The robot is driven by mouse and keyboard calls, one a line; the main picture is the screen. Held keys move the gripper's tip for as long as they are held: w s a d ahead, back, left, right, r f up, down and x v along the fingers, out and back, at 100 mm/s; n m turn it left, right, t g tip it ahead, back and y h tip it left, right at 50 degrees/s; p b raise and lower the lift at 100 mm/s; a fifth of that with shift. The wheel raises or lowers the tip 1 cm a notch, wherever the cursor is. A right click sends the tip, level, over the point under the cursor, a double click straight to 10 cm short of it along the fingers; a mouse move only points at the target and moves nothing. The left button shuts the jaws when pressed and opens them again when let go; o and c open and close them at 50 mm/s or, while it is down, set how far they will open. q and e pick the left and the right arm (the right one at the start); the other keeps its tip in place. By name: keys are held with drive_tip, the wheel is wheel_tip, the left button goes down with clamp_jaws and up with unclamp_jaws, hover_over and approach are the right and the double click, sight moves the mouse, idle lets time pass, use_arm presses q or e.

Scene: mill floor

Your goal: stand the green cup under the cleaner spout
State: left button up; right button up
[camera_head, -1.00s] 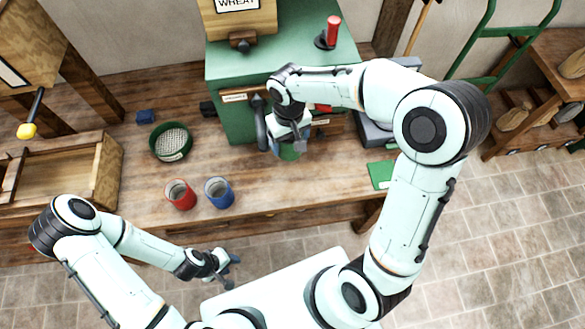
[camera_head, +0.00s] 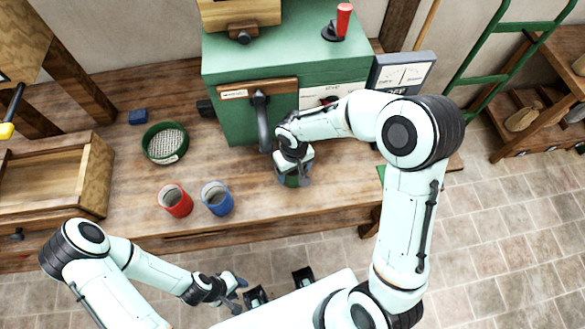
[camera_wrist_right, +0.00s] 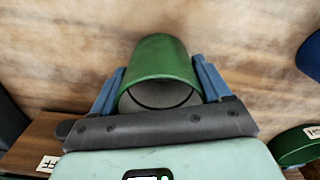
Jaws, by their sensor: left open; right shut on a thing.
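The green cup (camera_head: 292,180) is held in my right gripper (camera_head: 294,172) over the bench, in front of the green machine (camera_head: 236,122). In the right wrist view the cup (camera_wrist_right: 160,60) sits between two blue fingers (camera_wrist_right: 160,88), its open mouth towards the camera. I cannot tell whether its base touches the bench. A dark spout-like part (camera_head: 262,118) hangs at the machine's front, left of and behind the cup. I cannot read which spout is the cleaner's. My left gripper (camera_head: 238,285) is open and empty, low in front of the bench.
A red cup (camera_head: 176,203) and a blue cup (camera_head: 217,200) stand left of the green cup. A green-rimmed sieve (camera_head: 165,143) and a small blue block (camera_head: 138,117) lie further left. The bench front between is clear.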

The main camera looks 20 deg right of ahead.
drive_tip(key=shift+r, duration=0.2)
drive_tip(key=shift+f, duration=0.3)
drive_tip(key=o, duration=1.1)
drive_tip(key=shift+r, duration=0.1)
drive_tip(key=shift+o, duration=0.2)
drive_tip(key=shift+r, duration=0.1)
